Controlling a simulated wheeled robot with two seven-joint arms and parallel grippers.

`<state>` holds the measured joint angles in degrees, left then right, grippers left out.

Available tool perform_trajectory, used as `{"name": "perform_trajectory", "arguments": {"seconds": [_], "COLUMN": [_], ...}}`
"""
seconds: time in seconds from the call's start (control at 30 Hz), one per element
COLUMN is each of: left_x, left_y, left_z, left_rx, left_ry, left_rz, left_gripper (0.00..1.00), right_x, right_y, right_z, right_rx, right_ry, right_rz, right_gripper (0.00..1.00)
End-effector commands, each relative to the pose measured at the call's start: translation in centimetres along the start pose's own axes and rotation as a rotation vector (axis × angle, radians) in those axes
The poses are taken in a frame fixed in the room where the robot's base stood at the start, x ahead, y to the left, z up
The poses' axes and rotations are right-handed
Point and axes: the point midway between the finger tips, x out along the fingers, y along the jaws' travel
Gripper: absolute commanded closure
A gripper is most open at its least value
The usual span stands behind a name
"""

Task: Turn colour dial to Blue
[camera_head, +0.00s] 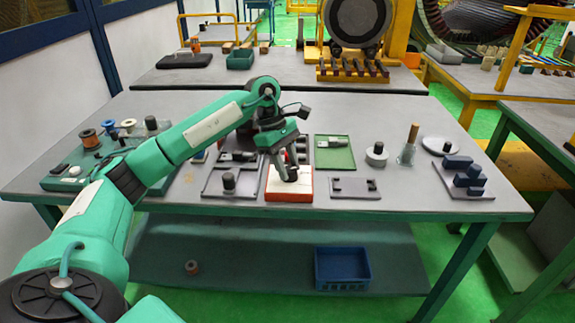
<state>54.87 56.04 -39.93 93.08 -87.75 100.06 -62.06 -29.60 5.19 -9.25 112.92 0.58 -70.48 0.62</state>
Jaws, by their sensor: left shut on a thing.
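A small box with a white top and orange-red sides (289,197) sits near the front middle of the table. My left gripper (290,173) comes down over it from above, its fingers shut at a dark knob on the box's top. I take this knob to be the colour dial; the fingers mostly hide it. No colour marks or pointer can be made out, so its setting cannot be read. My right gripper is not in view.
A tray with a black knob (228,182) lies left of the box, and a flat grey plate (342,190) lies close on its right. A green tray (334,161) is behind. A blue block stand (468,174) is at the right. A blue crate (342,270) stands on the lower shelf.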

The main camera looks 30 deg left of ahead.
Motion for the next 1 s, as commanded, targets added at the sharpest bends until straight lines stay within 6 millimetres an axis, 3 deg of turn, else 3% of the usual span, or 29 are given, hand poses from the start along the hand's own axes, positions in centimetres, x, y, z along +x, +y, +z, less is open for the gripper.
{"name": "perform_trajectory", "arguments": {"seconds": [0.17, 0.2, 0.3, 0.67, 0.77, 1.0], "left_x": [-0.2, -0.2, -0.2, -0.6, -2.0, -7.4], "left_y": [0.1, 0.1, 0.1, 0.1, 0.1, 0.1], "left_z": [0.0, 0.0, 0.0, 0.0, 0.0, 0.0], "left_rx": [-0.001, -0.001, -0.002, -0.002, -0.002, -0.002], "left_ry": [0.0, 0.001, 0.0, 0.0, 0.0, 0.0], "left_rz": [0.005, 0.005, 0.004, 0.003, 0.005, 0.007], "left_gripper": [0.87, 0.59, 0.43, 0.43, 0.43, 0.43], "right_x": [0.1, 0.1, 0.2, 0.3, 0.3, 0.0], "right_y": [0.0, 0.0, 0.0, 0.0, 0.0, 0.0], "right_z": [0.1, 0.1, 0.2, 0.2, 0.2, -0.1], "right_rx": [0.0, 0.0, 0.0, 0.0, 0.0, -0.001], "right_ry": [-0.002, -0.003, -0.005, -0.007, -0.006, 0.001], "right_rz": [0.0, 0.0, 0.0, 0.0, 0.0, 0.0], "right_gripper": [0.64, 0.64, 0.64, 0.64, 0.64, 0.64]}}
